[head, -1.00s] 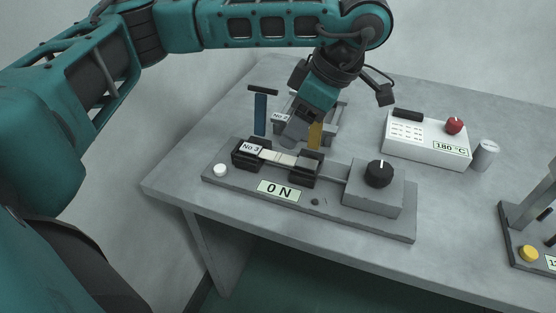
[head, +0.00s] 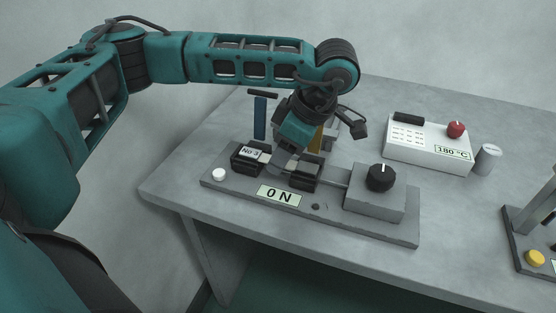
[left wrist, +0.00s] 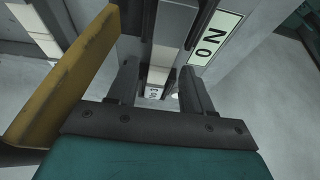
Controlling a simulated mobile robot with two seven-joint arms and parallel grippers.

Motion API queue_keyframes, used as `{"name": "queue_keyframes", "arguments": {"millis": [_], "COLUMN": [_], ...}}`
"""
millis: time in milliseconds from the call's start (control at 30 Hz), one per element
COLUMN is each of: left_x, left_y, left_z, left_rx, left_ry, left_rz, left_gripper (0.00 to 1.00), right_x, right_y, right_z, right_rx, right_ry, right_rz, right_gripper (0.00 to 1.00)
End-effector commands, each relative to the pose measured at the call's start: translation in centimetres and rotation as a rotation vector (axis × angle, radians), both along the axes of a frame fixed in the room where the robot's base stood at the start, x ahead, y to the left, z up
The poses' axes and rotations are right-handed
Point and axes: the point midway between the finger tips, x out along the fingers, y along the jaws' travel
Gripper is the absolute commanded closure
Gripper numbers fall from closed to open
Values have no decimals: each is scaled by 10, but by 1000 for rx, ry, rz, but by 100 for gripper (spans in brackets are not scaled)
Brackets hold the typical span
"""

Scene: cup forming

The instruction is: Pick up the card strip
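The card strip (left wrist: 160,66) is pale and runs between the two black clamps of the grey tester in the left wrist view. In the head view my left gripper (head: 281,164) hides most of it. The left clamp (head: 249,157) carries the label "No 3"; the right clamp (head: 305,174) stands beside my fingers. My left gripper is low over the gap between the clamps. In the left wrist view its two fingers (left wrist: 160,92) are apart, with the strip between them; contact cannot be made out. My right gripper is not in view.
A yellow upright (left wrist: 62,78) stands close beside my left gripper, a blue upright (head: 260,118) behind the left clamp. The tester has a black knob (head: 381,177) and an "0 N" display (head: 279,196). A white "180 °C" box (head: 428,144) and grey cylinder (head: 487,159) stand back right.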

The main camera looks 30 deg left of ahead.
Motion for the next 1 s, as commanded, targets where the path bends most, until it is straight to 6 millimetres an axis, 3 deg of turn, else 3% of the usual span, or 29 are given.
{"name": "queue_keyframes", "arguments": {"millis": [67, 500, 833, 1000], "left_x": [0, 0, 0, 1], "left_y": [0, 0, 0, 0], "left_z": [0, 0, 4, 20], "left_rx": [0, 0, 0, -1], "left_ry": [0, 0, -1, -4], "left_rz": [0, 0, 0, 1], "left_gripper": [58, 100, 100, 100], "right_x": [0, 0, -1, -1], "right_y": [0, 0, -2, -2], "right_z": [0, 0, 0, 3], "right_rx": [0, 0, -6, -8], "right_ry": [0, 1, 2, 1], "right_rz": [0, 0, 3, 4], "right_gripper": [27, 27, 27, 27]}}
